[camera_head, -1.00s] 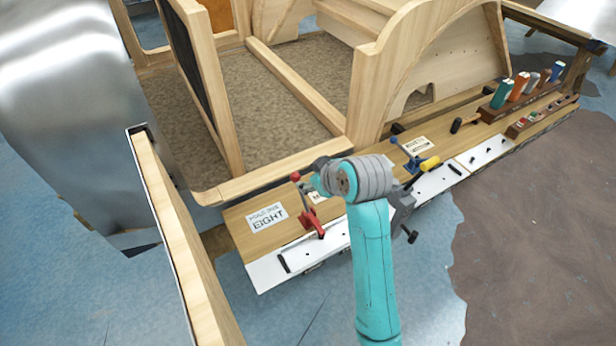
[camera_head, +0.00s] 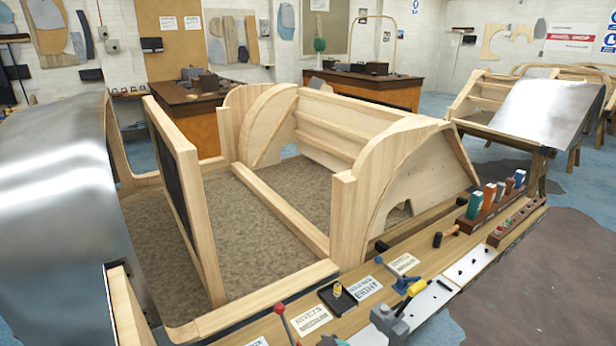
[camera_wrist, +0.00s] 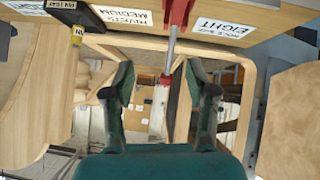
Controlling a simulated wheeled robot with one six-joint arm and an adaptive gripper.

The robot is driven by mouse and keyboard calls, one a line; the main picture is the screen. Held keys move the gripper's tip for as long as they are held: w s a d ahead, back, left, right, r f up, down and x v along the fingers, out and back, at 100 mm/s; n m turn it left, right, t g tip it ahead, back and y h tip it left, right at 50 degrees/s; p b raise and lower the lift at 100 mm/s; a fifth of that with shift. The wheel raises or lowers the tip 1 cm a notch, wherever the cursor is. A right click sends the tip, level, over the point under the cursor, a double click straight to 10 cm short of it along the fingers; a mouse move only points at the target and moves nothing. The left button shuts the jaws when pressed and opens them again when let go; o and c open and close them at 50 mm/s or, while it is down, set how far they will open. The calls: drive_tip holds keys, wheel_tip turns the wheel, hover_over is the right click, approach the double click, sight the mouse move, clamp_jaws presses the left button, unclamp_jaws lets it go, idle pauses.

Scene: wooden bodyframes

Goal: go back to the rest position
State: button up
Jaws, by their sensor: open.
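My gripper (camera_wrist: 160,92) shows in the wrist view with its two dark green fingers apart. I see nothing clasped between them. In the head view only a small teal piece of my arm shows at the bottom edge, and my gripper cannot be made out there.
The wooden bodyframe (camera_head: 290,225) fills the middle of the head view. A metal panel (camera_head: 50,190) stands at left. Floor is clear at right.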

drive_tip(key=s+d+f+m+t+h, duration=0.1)
drive_tip(key=s+d+f+m, duration=0.2)
drive_tip(key=s, duration=0.4)
drive_tip(key=s+d+f+t+h, duration=0.1)
drive_tip(key=s+d+f, duration=0.35)
drive_tip(key=s, duration=0.35)
drive_tip(key=s+d+f+m+t, duration=0.1)
drive_tip(key=s+d+f+m, duration=0.1)
drive_tip(key=s+d, duration=0.35)
drive_tip(key=s+d+r+m+t+h, duration=0.1)
drive_tip(key=s+r, duration=0.4)
drive_tip(key=s, duration=0.6)
drive_tip(key=s+d+r+m+t+h, duration=0.1)
drive_tip(key=s+r, duration=0.4)
drive_tip(key=s, duration=0.6)
drive_tip(key=shift+s+d+r+m+t+h, duration=0.35)
drive_tip(key=shift+d+m+t, duration=0.2)
drive_tip(key=shift+d, duration=0.2)
drive_tip(key=shift+f, duration=0.1)
